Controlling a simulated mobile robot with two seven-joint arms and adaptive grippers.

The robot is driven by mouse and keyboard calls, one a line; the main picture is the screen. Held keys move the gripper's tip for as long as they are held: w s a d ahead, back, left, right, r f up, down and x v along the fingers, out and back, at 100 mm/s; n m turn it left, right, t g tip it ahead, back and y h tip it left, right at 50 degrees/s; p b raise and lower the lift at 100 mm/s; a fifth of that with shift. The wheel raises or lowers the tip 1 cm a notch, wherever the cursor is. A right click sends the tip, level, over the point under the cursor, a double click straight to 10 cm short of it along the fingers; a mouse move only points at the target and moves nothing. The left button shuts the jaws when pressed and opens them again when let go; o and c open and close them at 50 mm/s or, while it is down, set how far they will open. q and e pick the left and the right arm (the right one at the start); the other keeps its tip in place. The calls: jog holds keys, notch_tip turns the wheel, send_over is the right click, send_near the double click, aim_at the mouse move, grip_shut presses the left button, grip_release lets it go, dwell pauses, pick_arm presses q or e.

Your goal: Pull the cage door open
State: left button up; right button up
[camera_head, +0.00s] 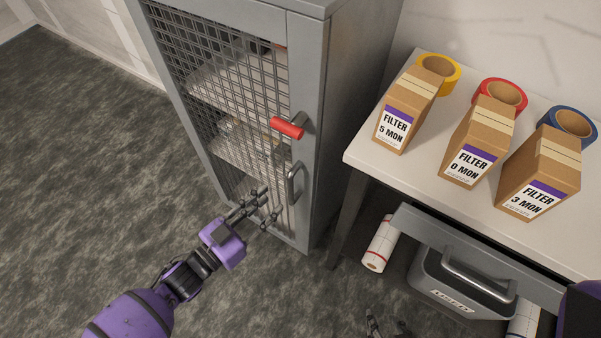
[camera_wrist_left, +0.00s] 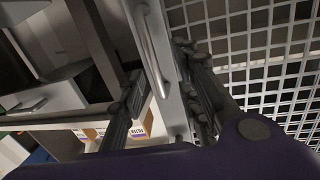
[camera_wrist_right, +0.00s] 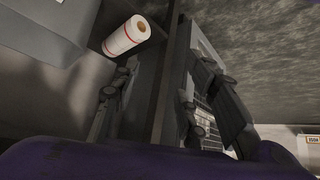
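The cage door (camera_head: 312,125) is a grey frame with wire mesh and looks closed on its tall grey cabinet. It carries a red latch handle (camera_head: 286,128) and, below it, a grey metal pull handle (camera_head: 292,184). My left gripper (camera_head: 264,207) is open, just left of and below the pull handle. In the left wrist view, the pull handle (camera_wrist_left: 153,50) shows beyond the parted fingers (camera_wrist_left: 160,100); I cannot tell whether they touch it. My right gripper (camera_head: 384,327) is low at the picture's bottom edge; its fingers (camera_wrist_right: 160,100) are apart and empty.
A white bench (camera_head: 420,172) stands right of the cabinet, with several filter boxes (camera_head: 478,140) and tape rolls (camera_head: 501,94). Below it, a grey drawer or bin marked USED (camera_head: 452,298) juts out near a paper roll (camera_head: 380,246). The floor (camera_head: 90,170) left of the cabinet is clear.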

aim_at(290, 187)
pick_arm(q)
jog(key=shift+h, duration=0.3)
jog(key=shift+w+d+r+p, duration=0.1)
jog(key=shift+w+d+r, duration=0.15)
jog(key=shift+w+d, duration=0.6)
jog(key=shift+w+d+r+p, duration=0.1)
jog(key=shift+w+d+r, duration=0.15)
jog(key=shift+w+d, duration=0.65)
jog(key=shift+w+d+r+p, duration=0.1)
jog(key=shift+w+d+r, duration=0.25)
jog(key=shift+d, duration=0.95)
pick_arm(e)
jog(key=shift+s+r, duration=0.25)
jog(key=shift+s, duration=0.4)
pick_arm(q)
jog(key=shift+f, duration=0.1)
grip_shut()
